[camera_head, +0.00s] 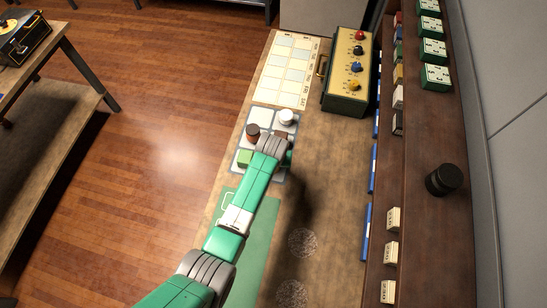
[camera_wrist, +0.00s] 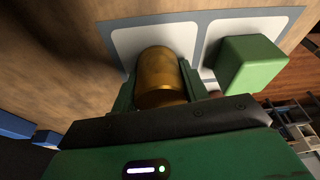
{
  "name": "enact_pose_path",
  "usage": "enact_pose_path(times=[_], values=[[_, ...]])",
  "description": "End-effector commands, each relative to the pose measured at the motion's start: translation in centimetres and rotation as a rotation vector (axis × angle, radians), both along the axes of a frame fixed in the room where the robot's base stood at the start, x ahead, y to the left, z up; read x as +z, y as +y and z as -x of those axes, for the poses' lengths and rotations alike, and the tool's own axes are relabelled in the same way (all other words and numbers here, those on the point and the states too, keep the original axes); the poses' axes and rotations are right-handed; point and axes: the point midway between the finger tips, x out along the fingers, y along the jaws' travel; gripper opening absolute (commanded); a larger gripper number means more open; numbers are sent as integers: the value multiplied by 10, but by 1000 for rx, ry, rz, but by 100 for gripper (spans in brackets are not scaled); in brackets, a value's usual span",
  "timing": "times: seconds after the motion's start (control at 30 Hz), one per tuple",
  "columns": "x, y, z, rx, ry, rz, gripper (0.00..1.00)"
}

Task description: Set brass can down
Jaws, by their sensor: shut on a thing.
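In the wrist view the brass can (camera_wrist: 160,75) is a gold cylinder held between the green fingers of my gripper (camera_wrist: 158,92). It appears over a white cell of the grey-bordered tray (camera_wrist: 208,18); I cannot tell whether it touches. A green block (camera_wrist: 250,64) is close beside it, on the neighbouring cell. In the head view my gripper (camera_head: 283,155) is over the right side of the tray (camera_head: 237,143), and my arm hides most of the lower right cell and the can.
In the head view a white can (camera_head: 286,118), a brown can (camera_head: 252,134) and the green block (camera_head: 245,158) stand on the tray. Its upper left cell (camera_head: 260,117) is bare. A knobbed box (camera_head: 348,85) is behind, and a shelf (camera_head: 432,130) runs along the right.

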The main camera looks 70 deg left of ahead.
Motion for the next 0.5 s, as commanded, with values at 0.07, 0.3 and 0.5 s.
enact_pose_path(times=[0.07,0.3,0.5], values=[[0,0,0,0,0,0,54],[0,0,0,0,0,0,66],[13,-2,0,0,-2,-1,66]])
